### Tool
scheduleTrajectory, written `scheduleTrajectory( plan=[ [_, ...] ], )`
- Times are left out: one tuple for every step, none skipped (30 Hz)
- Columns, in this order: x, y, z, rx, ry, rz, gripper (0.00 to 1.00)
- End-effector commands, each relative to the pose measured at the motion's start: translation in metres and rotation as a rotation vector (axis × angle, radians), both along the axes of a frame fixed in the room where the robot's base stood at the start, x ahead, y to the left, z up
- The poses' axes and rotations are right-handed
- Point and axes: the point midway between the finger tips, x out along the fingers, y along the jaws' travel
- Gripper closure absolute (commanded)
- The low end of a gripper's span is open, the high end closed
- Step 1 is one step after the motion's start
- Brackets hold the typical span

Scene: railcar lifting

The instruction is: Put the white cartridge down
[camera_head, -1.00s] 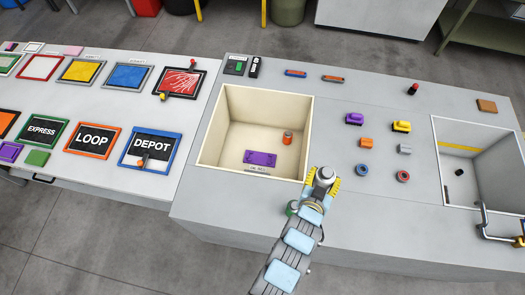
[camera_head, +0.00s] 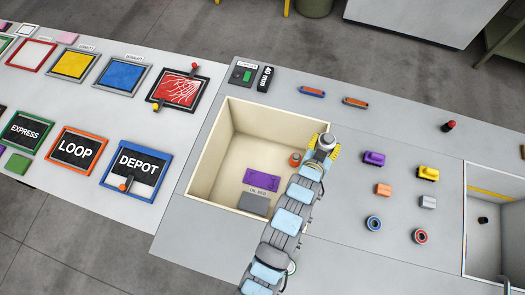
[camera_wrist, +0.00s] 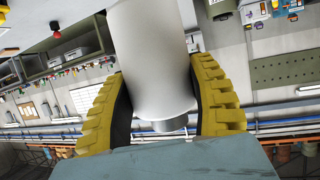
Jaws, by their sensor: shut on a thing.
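The white cartridge (camera_head: 326,143) is in my gripper (camera_head: 325,147), whose yellow fingers press on its two sides. In the wrist view the cartridge (camera_wrist: 152,60) is a smooth white cylinder between the ridged fingers (camera_wrist: 158,100), with a narrower grey end showing. In the head view my gripper is over the right rim of the cream bin (camera_head: 227,99), near an orange can. Its height above the rim is hard to tell.
The bin holds a purple block (camera_head: 262,180), a grey block (camera_head: 254,204) and an orange can (camera_head: 295,159). Purple (camera_head: 374,158) and yellow (camera_head: 427,173) pieces stand on the grey bench to the right. A second open bin (camera_head: 495,190) lies farther right.

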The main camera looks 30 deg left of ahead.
Motion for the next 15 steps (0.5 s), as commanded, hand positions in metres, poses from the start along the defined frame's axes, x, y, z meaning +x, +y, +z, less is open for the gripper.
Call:
scheduleTrajectory(
  plan=[
    [0.01,0.005,-0.026,-0.005,0.003,0.009,0.83],
    [0.015,0.008,-0.035,-0.005,0.002,0.013,0.83],
    [0.023,0.011,-0.048,-0.005,0.001,0.017,0.83],
    [0.028,0.013,-0.056,-0.005,0.0,0.023,0.83],
    [0.033,0.015,-0.066,-0.006,0.002,0.026,0.83],
    [0.039,0.018,-0.08,-0.006,0.005,0.031,0.83],
    [0.045,0.021,-0.087,-0.004,0.001,0.036,0.83],
    [0.05,0.023,-0.095,-0.003,-0.002,0.041,0.83],
    [0.056,0.025,-0.108,-0.005,0.001,0.049,0.83],
    [0.061,0.027,-0.117,-0.005,0.002,0.053,0.83],
    [0.065,0.03,-0.125,-0.005,0.002,0.059,0.83],
    [0.071,0.031,-0.135,-0.005,0.001,0.066,0.83],
    [0.076,0.034,-0.142,-0.006,-0.001,0.073,0.83],
    [0.081,0.036,-0.149,-0.004,-0.002,0.079,0.83],
    [0.086,0.037,-0.161,-0.006,0.002,0.085,0.83]
  ],
)
